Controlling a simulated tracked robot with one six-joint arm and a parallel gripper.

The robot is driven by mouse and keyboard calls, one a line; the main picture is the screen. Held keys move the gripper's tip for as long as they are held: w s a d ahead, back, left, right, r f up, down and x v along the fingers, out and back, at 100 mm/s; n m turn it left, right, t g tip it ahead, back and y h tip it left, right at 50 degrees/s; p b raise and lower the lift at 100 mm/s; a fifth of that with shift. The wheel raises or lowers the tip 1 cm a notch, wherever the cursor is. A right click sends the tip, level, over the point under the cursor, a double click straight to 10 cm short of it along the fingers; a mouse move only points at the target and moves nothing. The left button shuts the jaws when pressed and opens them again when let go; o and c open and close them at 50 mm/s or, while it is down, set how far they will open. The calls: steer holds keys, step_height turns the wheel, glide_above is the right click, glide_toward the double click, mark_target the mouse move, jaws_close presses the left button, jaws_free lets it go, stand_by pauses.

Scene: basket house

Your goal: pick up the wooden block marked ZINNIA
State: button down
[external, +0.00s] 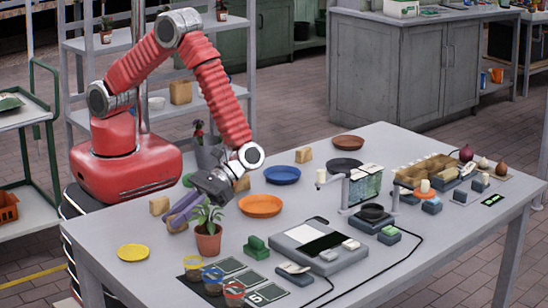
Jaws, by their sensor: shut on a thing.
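Several small wooden blocks are on the grey table (400,254). One wooden block (158,205) stands at the left table edge, another (242,184) is behind my wrist, and a third (303,155) is farther back between the plates. My gripper (176,217) is low over the left part of the table, its purple fingers pointing down and left. It is shut on a wooden block (176,225), which is partly hidden by the fingers. Whether this block touches the table is hard to tell. No marking is legible on any block, so I cannot tell which is ZINNIA.
A potted plant (208,240) stands close to the right of my gripper. Nearby are an orange plate (260,206), a yellow plate (133,252) and a blue plate (282,175). Colour-rimmed pots (212,280) line the front.

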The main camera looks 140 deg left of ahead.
step_height(320, 180, up, 10)
steer(key=shift+f, duration=0.25)
stand_by(0.8)
